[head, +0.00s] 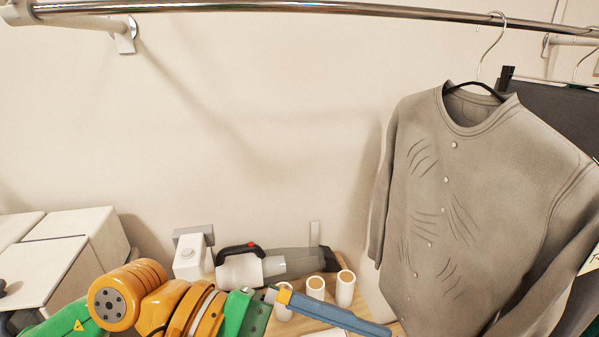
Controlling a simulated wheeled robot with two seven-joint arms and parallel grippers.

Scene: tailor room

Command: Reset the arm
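My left arm, orange and green, comes in along the bottom left. Its end (247,313) is a green block with dark holes, cut by the bottom edge. A long blue-grey bar (340,314) with an orange and white end reaches right from beside it. I cannot tell whether the bar is part of my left gripper or a separate thing. The fingertips do not show clearly, so I cannot see whether that gripper is open or shut. My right arm and gripper are not in view.
A grey wrinkled shirt (480,210) hangs from a metal rail (300,8) at the right. A handheld vacuum-like device (262,268), several white cylinders (345,289) and a white device (193,258) stand on a wooden surface (299,327). White boxes (85,232) are at left.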

